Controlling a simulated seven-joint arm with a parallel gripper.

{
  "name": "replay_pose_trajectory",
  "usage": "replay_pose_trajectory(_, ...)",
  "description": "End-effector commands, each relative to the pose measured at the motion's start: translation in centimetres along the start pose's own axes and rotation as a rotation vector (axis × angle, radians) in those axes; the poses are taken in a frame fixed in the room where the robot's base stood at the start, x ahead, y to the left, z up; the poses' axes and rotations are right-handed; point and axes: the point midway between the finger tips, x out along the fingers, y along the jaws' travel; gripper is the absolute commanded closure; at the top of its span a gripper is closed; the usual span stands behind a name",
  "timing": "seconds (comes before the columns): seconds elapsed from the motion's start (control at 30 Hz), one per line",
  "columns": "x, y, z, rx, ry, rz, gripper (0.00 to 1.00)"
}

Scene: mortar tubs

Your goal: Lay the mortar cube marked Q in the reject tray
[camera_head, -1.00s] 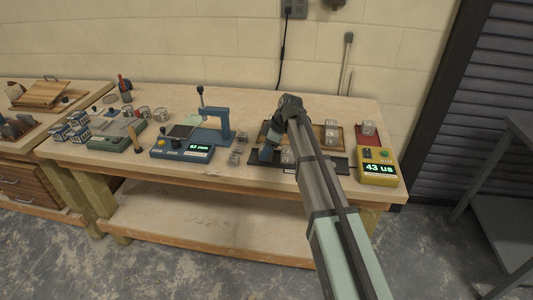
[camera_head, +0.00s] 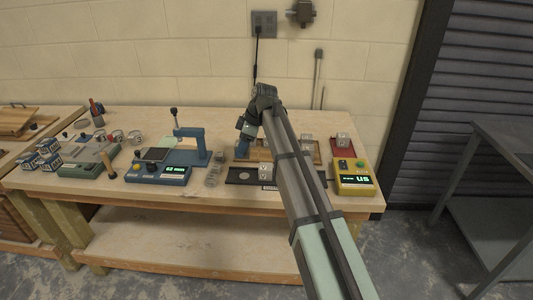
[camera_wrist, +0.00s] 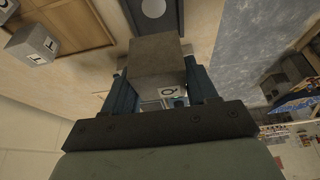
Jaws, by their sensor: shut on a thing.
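My gripper (camera_head: 243,130) is raised above the left part of the tan wooden tray in the head view. In the wrist view it is shut on a grey mortar cube (camera_wrist: 158,52), held between the two blue fingers. A pale face of this cube shows the letter Q. In the head view the held cube cannot be made out clearly.
A blue tester (camera_head: 158,174) and several small cubes are left.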

Motion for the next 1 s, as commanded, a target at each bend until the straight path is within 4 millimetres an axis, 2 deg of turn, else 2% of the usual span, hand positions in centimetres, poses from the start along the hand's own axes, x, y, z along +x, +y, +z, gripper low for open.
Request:
replay_pose_trajectory(0.17, -0.7, 0.2, 0.1, 0.005, 0.000, 0.002, 0.83)
replay_pose_trajectory(0.27, -1.2, 0.7, 1.3, 0.022, 0.000, 0.009, 0.83)
replay_pose_trajectory(0.37, -2.0, 1.6, 3.6, 0.051, 0.000, 0.021, 0.83)
replay_pose_trajectory(0.77, -7.0, 6.6, 16.7, 0.220, 0.001, 0.092, 0.83)
replay_pose_trajectory(1.0, -10.4, 10.0, 25.1, 0.322, 0.001, 0.135, 0.83)
